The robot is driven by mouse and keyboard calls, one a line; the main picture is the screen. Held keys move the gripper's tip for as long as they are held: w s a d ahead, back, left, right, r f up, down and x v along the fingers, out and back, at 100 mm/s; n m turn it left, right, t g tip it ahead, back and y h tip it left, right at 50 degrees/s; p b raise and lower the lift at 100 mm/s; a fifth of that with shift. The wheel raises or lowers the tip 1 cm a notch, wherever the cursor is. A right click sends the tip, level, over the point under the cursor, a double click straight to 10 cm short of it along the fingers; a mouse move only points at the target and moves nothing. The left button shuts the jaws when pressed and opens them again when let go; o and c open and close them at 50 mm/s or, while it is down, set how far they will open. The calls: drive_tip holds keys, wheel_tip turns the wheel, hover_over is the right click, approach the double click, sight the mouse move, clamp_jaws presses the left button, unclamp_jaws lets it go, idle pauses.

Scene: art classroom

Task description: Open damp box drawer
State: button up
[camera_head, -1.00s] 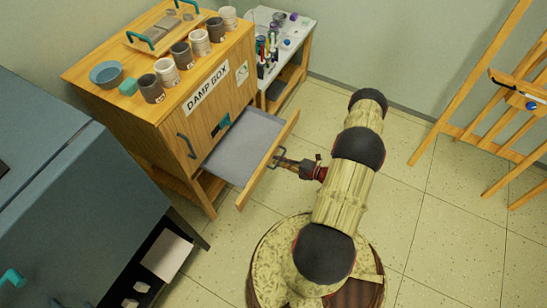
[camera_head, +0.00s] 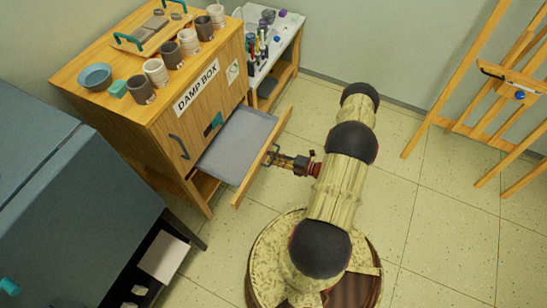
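The damp box (camera_head: 185,110) is a wooden cabinet with a "DAMP BOX" label, at the upper left of the head view. Its drawer (camera_head: 238,143) is pulled well out, with a grey, empty-looking floor and a wooden front. The drawer front (camera_head: 262,162) carries a dark handle (camera_head: 270,155) on its outer side. My gripper (camera_head: 279,159) is at this handle, reaching in from the right. Its fingers are small and overlap the handle, so I cannot tell whether they are shut on it.
Cups, a blue bowl (camera_head: 95,77) and a wooden tray (camera_head: 150,35) stand on the cabinet. A white side table (camera_head: 285,40) is behind it. A dark blue-grey cabinet (camera_head: 70,190) fills the left. An easel (camera_head: 470,100) stands right. Floor between is clear.

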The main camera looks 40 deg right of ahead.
drive_tip(key=v, duration=1.2)
idle(0.4)
